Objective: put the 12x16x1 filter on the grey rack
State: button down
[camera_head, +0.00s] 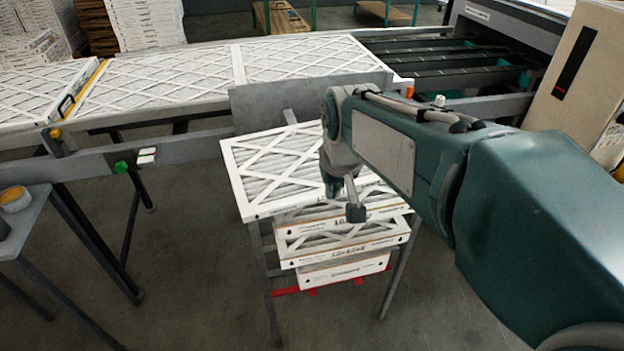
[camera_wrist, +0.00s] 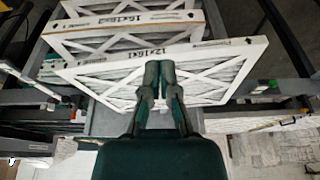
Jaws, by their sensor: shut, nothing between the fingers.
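The filter labelled 12x16x1 (camera_wrist: 215,66) has a white frame and crossed lattice. In the wrist view it lies right at my fingertips, with its labelled edge behind them. In the head view several filters (camera_head: 345,243) are stacked at a grey-legged stand (camera_head: 398,272); their small labels are blurred, so I cannot tell which is the 12x16x1. My gripper (camera_head: 356,213) is shut and empty, pointing down in front of the stack; its closed fingers show in the wrist view (camera_wrist: 160,68). Whether they touch the filter is unclear. I cannot tell which grey structure is the rack.
A large white filter (camera_head: 270,165) lies on top of the stand, partly hidden by my arm. Behind it runs a conveyor (camera_head: 180,105) bearing more large filters. A grey side table (camera_head: 20,222) stands at the left. Open floor (camera_head: 185,250) lies left of the stand.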

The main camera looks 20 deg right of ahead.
aim_at(318, 191)
jog(key=w+f, duration=0.6)
jog(key=f, duration=0.3)
jog(key=shift+w+f, duration=0.15)
jog(key=shift+w, duration=0.1)
jog(key=shift+w, duration=1.5)
